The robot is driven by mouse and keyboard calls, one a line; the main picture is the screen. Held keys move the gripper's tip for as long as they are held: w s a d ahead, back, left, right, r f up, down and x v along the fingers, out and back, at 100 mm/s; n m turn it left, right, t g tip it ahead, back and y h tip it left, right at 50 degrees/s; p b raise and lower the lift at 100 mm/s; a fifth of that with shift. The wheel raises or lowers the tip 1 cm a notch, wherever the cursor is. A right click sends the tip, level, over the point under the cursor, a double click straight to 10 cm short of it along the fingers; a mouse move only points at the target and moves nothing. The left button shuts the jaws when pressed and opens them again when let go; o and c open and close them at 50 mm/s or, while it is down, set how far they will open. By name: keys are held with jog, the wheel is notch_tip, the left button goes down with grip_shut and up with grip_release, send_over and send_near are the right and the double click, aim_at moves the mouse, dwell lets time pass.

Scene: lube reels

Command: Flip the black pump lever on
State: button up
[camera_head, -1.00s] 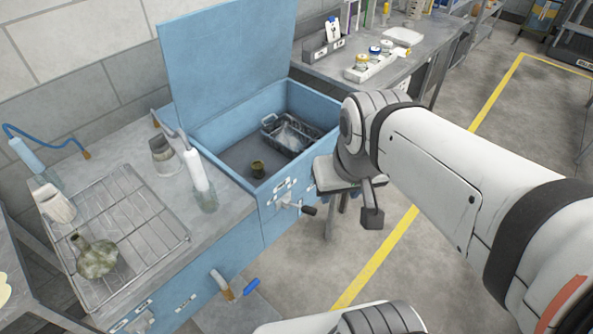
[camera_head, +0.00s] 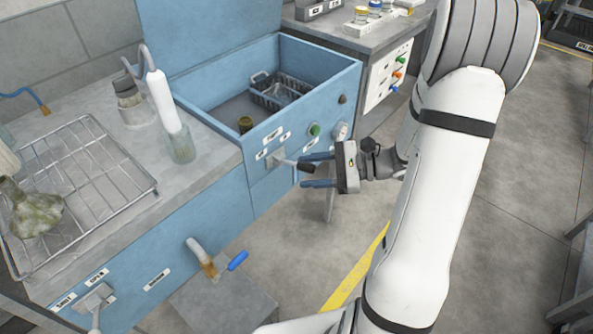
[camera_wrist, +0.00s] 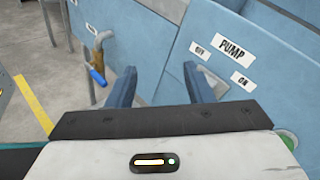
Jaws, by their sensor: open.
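The pump lever (camera_head: 305,167) has a pale metal arm and a black grip, and sticks out from the blue tank's front panel. Its mounting plate (camera_wrist: 214,82) shows in the wrist view, between the OFF label (camera_wrist: 200,50) and the ON label (camera_wrist: 242,81), under the PUMP label (camera_wrist: 235,47). My gripper (camera_head: 303,170) is open in front of the panel. In the head view the black grip appears between its two blue fingers. In the wrist view (camera_wrist: 160,82) the plate lies beside the right finger and the black grip is hidden; contact cannot be told.
A green button (camera_head: 314,129) and a dark knob (camera_head: 342,99) are on the panel near the lever. A spout with a blue-handled valve (camera_head: 237,261) sticks out lower left. The blue tank (camera_head: 225,138) has its lid up. Open floor lies to the right.

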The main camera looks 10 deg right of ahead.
aim_at(299, 166)
jog(key=w+d+f+m+t+b, duration=0.3)
jog(key=w+d+f+m+t, duration=0.15)
jog(key=d+f+t, duration=0.2)
jog(key=shift+m+g, duration=0.35)
jog(key=shift+g, duration=0.1)
jog(key=x, duration=0.8)
jog(key=shift+s+a+f, duration=0.1)
jog(key=shift+s+a, duration=0.1)
jog(key=shift+s, duration=0.05)
jog(key=shift+c, duration=0.5)
grip_shut()
